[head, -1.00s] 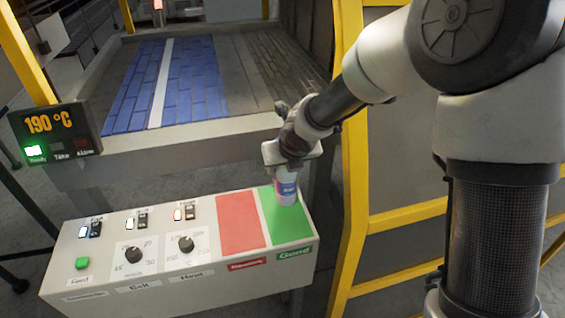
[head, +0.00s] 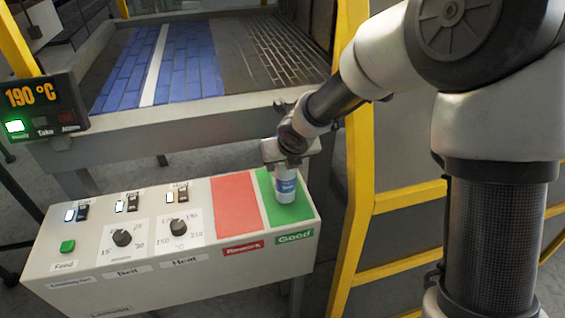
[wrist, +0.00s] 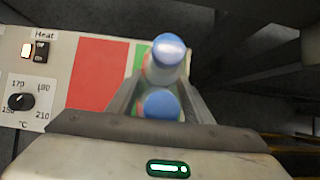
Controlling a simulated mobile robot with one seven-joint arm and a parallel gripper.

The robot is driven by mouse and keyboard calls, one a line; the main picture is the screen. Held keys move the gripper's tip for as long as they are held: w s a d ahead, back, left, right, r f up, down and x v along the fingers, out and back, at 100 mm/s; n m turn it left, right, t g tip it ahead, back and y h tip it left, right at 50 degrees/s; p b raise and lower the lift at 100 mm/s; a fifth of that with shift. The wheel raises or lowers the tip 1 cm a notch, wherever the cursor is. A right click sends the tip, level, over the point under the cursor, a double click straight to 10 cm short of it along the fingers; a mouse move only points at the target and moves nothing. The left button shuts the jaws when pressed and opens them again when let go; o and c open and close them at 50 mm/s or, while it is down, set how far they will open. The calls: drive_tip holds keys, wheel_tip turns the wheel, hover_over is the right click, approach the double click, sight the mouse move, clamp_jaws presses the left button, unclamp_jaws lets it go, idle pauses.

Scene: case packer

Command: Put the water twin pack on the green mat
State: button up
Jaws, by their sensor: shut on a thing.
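The water twin pack (head: 286,187) is a pair of small clear bottles with blue caps and blue-and-white labels. My gripper (head: 285,168) is shut on it from above, over the green mat (head: 299,212). In the wrist view both blue-capped bottles (wrist: 168,60) show in line between the fingers of my gripper (wrist: 157,97). The pack looks upright, its base on or just above the mat; I cannot tell which. In the wrist view the bottles and fingers hide most of the green mat (wrist: 141,55).
A red mat (head: 237,205) lies left of the green one on the sloping control box. Switches, a green button (head: 68,246) and knobs (head: 122,238) are further left. A yellow frame post (head: 357,190) stands close on the right. A blue conveyor (head: 190,70) runs behind.

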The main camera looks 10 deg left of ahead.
drive_tip(key=shift+f+b, duration=0.4)
drive_tip(key=shift+b, duration=0.05)
idle(0.3)
drive_tip(key=o, duration=1.6)
drive_tip(key=shift+p+v, duration=4.45)
drive_tip(key=shift+v, duration=4.25)
